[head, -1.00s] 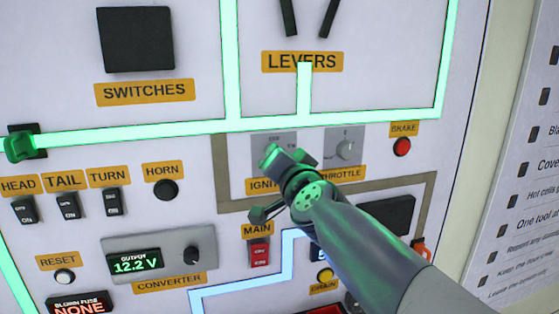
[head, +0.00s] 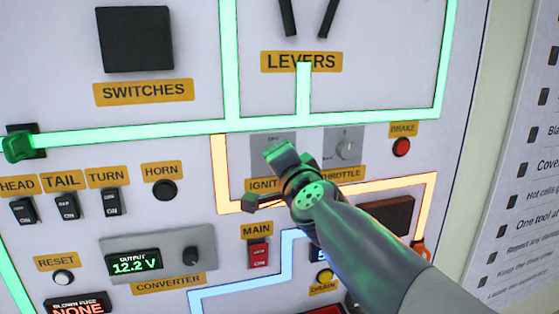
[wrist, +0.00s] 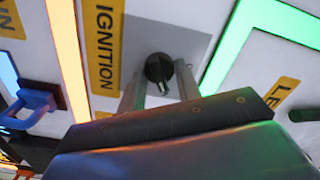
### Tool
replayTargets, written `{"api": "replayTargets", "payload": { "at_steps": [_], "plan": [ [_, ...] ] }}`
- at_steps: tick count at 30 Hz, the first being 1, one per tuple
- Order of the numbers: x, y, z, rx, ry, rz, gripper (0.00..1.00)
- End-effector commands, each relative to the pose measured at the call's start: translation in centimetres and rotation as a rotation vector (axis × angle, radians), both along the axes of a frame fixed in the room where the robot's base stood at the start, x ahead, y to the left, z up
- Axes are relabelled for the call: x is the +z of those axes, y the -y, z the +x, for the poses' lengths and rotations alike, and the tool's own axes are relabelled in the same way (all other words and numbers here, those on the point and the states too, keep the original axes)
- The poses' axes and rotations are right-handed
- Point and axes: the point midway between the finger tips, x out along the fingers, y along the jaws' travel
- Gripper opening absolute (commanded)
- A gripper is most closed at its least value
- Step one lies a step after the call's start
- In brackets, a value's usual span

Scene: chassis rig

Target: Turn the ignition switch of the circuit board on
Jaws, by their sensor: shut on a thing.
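The ignition switch is a dark round knob (wrist: 158,68) on a grey plate (head: 262,141), beside the yellow IGNITION label (wrist: 105,45). In the head view my gripper and wrist hide the knob and part of the label. My gripper (wrist: 160,88) is at the knob, with one finger on each side of it, shut on it. In the head view my gripper (head: 280,153) covers the lower right of the plate. The circuit line (head: 222,175) running below the ignition and throttle glows orange.
The throttle knob (head: 346,150) sits close to the right of my gripper, with the red brake button (head: 401,147) beyond it. The main switch (head: 258,254) is below. A glowing green line (head: 150,134) runs above.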

Motion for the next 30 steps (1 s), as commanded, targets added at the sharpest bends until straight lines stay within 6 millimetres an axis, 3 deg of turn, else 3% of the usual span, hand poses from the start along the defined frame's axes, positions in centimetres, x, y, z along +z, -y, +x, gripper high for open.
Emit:
{"api": "replayTargets", "payload": {
  "at_steps": [4, 5, 12, 22, 30],
  "plan": [
    [-0.1, 0.0, 0.0, 0.000, -0.002, 0.001, 0.09],
    [-0.1, 0.0, 0.0, 0.000, -0.001, 0.001, 0.34],
    [0.0, 0.0, 0.0, 0.000, -0.001, 0.000, 0.53],
    [0.1, 0.2, -0.6, 0.000, 0.002, -0.001, 0.53],
    [0.4, 1.3, -4.4, 0.000, 0.002, 0.000, 0.53]
  ]
}}
